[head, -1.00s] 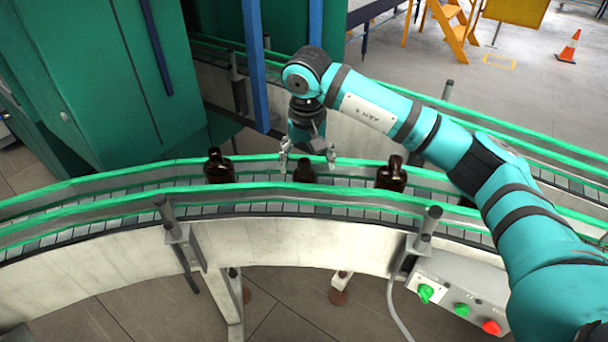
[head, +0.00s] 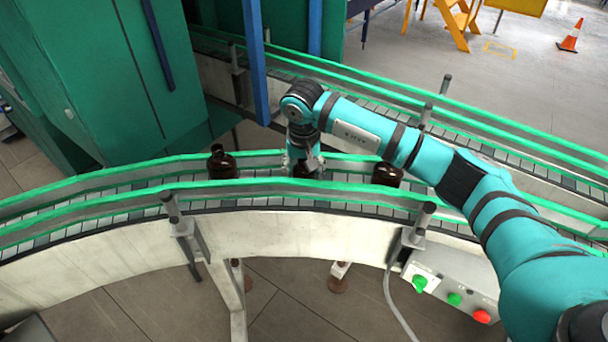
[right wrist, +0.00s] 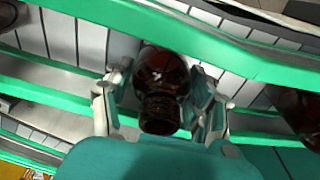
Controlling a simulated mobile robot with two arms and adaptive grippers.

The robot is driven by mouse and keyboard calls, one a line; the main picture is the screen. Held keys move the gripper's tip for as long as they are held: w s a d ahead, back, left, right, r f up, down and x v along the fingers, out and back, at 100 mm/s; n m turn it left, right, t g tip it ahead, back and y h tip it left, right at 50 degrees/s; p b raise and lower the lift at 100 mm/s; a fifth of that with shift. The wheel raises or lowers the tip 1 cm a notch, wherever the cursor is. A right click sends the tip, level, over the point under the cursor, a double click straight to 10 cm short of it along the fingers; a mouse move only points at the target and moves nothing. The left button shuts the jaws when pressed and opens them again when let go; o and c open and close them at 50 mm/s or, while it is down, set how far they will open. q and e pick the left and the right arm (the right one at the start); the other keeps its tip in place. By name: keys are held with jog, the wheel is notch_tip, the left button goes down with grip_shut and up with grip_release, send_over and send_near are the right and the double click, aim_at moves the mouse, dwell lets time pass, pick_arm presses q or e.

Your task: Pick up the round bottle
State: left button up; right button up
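A dark amber bottle (right wrist: 162,75) stands between the fingers of my right gripper (right wrist: 163,92) in the right wrist view, with its round neck and shoulder towards the camera. The fingers are spread, one on each side of it, and look close to its sides; firm contact does not show. In the head view my right gripper (head: 305,166) is down at the conveyor, over this bottle (head: 303,171), which is mostly hidden by the gripper and the rail. My left gripper is not in view.
Another amber bottle (head: 222,165) stands to the left on the conveyor (head: 120,187), and one (head: 387,174) to the right, partly behind my arm. Green guard rails (head: 270,186) run along both sides of the belt. A control box (head: 452,287) hangs at the front right.

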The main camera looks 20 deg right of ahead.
jog(key=c, duration=0.7)
jog(key=shift+r, duration=0.1)
